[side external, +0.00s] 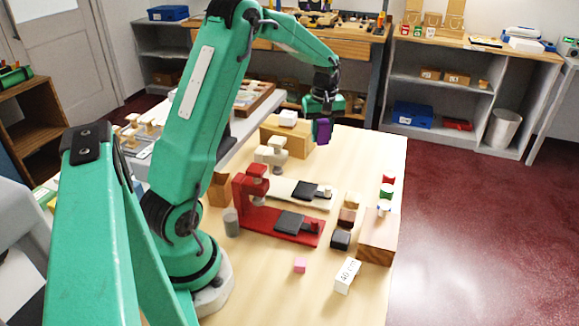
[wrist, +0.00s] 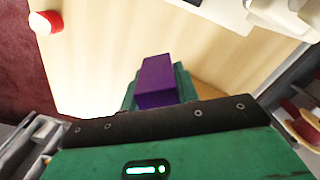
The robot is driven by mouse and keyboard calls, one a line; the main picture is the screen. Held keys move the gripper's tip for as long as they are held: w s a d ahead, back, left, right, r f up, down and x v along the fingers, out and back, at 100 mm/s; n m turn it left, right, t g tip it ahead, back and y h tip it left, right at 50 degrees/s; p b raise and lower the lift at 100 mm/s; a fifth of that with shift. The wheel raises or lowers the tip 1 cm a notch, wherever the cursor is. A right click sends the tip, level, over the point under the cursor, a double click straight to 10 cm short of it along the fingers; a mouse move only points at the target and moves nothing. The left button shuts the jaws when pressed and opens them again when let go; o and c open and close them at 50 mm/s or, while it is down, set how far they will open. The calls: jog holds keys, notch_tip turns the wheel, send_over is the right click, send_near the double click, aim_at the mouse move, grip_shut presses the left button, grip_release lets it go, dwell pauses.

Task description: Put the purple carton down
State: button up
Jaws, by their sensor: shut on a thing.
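The purple carton (side external: 323,130) is a small upright block held at my gripper's end, over the far part of the wooden table (side external: 360,150) in the side view. It also shows in the wrist view (wrist: 157,82), in front of the green finger. My gripper (side external: 322,120) is shut on the carton. In the wrist view my gripper (wrist: 157,95) partly hides behind the carton, and the carton's lower end is hard to make out. In the side view the carton appears above the table surface, but the exact gap cannot be told.
A wooden box (side external: 287,139) with a white block (side external: 288,118) on it stands just left of the carton. A cream stand (side external: 270,151) and a red stand (side external: 252,187) are nearer. Small blocks line the right edge. Table around the carton's right side is clear.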

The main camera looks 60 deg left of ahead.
jog(key=s+a+n, duration=0.5)
jog(key=s+n, duration=0.1)
jog(key=s, duration=0.4)
jog(key=s+a+n, duration=0.5)
jog(key=s+n, duration=0.1)
jog(key=s, duration=0.5)
jog(key=shift+w+d+f, duration=0.1)
jog(key=shift+w+f, duration=0.05)
jog(key=shift+f, duration=1.65)
jog(key=shift+w+d+f, duration=0.1)
jog(key=shift+f, duration=1.65)
jog(key=shift+f, duration=1.85)
jog(key=shift+f, duration=0.15)
jog(key=o, duration=1)
